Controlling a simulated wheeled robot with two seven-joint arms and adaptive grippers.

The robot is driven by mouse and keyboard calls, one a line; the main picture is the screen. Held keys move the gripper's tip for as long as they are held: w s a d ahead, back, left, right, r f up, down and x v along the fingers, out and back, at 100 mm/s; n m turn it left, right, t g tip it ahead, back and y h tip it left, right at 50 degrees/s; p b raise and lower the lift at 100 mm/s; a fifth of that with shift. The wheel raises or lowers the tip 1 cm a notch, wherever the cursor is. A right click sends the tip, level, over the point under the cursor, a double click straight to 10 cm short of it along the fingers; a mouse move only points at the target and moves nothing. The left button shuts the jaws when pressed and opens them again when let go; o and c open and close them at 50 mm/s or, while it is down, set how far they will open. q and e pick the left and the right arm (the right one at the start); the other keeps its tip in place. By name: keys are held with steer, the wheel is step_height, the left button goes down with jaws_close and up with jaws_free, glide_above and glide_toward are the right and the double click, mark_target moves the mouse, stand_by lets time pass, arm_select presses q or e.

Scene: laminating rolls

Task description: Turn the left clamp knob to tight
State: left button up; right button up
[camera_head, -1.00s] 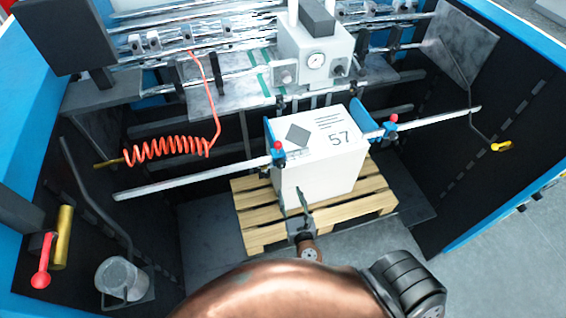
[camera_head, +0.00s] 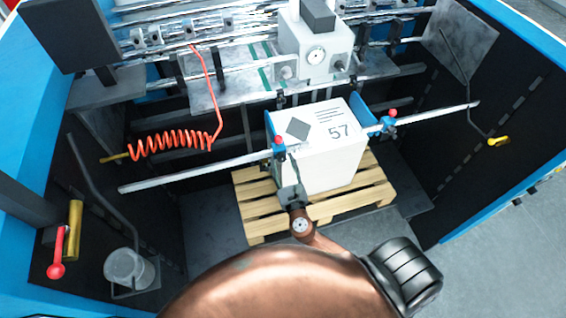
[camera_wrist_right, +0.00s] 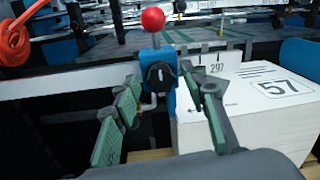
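The left clamp (camera_head: 278,152) is a small blue block with a red ball (camera_wrist_right: 153,19) on top, on a pale metal bar left of the white stack. In the right wrist view its black knob (camera_wrist_right: 160,76) faces me with a pale mark on it; I cannot read its setting. My right gripper (camera_head: 290,178) is just in front of the left clamp. In the right wrist view it (camera_wrist_right: 163,108) is open, its green-padded fingers left and right of the knob, apart from it. My left gripper is not in view.
A white stack marked 57 (camera_head: 325,165) stands on a wooden pallet (camera_head: 255,215), close to the right finger. A second blue clamp (camera_head: 389,124) with a red ball is on the right bar. A coiled orange hose (camera_head: 170,145) hangs at left.

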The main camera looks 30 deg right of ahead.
steer(key=shift+c, duration=0.4)
jaws_close()
steer(key=shift+m, duration=0.3)
steer(key=m+b, duration=0.2)
steer(key=m, duration=0.1)
steer(key=shift+f+m, duration=0.1)
steer(key=shift+m, duration=0.3)
steer(key=m+b, duration=0.1)
steer(key=m, duration=0.3)
steer(key=shift+s+d+b, duration=0.1)
steer(key=shift+b, duration=0.2)
steer(key=m+b, duration=0.1)
steer(key=m, duration=0.3)
steer(key=shift+m+y, duration=0.3)
steer(key=shift+d+m+g+b, duration=0.1)
steer(key=shift+m+g+b, duration=0.3)
steer(key=shift+m, duration=1.7)
steer(key=shift+t+y, duration=0.3)
